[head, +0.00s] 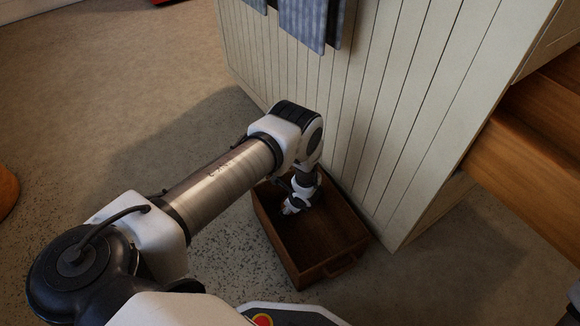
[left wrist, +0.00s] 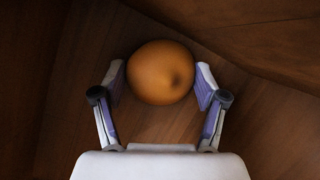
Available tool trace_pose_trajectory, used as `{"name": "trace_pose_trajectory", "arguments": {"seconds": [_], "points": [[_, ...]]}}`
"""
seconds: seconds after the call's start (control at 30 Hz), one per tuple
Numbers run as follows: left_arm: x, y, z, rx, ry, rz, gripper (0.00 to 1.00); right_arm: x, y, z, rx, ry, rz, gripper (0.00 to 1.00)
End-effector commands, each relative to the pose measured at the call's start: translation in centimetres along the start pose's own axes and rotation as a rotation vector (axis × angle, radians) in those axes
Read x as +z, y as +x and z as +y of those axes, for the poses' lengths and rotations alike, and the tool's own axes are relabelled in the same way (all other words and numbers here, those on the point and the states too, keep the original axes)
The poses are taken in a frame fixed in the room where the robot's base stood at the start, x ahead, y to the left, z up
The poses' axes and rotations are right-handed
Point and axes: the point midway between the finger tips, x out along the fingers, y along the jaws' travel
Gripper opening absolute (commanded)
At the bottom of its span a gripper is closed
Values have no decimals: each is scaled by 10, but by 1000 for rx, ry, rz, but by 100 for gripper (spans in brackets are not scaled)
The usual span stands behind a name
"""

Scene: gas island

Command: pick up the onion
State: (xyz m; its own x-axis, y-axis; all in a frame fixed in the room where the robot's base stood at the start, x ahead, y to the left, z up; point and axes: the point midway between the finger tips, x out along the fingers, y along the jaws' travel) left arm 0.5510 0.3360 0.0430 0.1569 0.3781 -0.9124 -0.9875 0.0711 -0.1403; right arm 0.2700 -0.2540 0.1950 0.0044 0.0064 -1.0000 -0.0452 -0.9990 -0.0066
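The onion (left wrist: 161,72) is a round, orange-brown ball with a darker spot on its right side. It sits on the wooden floor of a brown crate (head: 320,272), and the arm and gripper hide it in the head view. My left gripper (head: 291,208) points down inside the crate. In the left wrist view my left gripper (left wrist: 161,80) is open, with one finger on each side of the onion. The gaps at the fingertips are very small, and I cannot tell whether they touch it.
The crate's walls surround the left gripper closely. A cream panelled cabinet (head: 370,110) stands right beside the crate, with blue-grey cloths (head: 303,22) hanging on it. Wooden boards (head: 535,150) are at the right. The speckled floor (head: 110,110) to the left is mostly clear.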

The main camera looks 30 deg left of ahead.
Motion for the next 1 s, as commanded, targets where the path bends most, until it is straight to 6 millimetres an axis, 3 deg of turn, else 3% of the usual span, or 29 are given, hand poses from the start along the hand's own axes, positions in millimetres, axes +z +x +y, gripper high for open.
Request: {"name": "trace_pose_trajectory", "arguments": {"seconds": [0.37,0.57,0.77,1.0], "points": [[0,0,1,1,0,1,33,0,0,0,0,0,-1,100],[6,-13,-2,0,-2,0,33,1,-10,0,0,-1,-2,100],[22,-53,-8,0,0,0,33,2,-37,-1,-1,-5,-4,100],[49,-117,-18,0,-2,1,33,2,-75,-1,-1,-6,-5,100]]}}
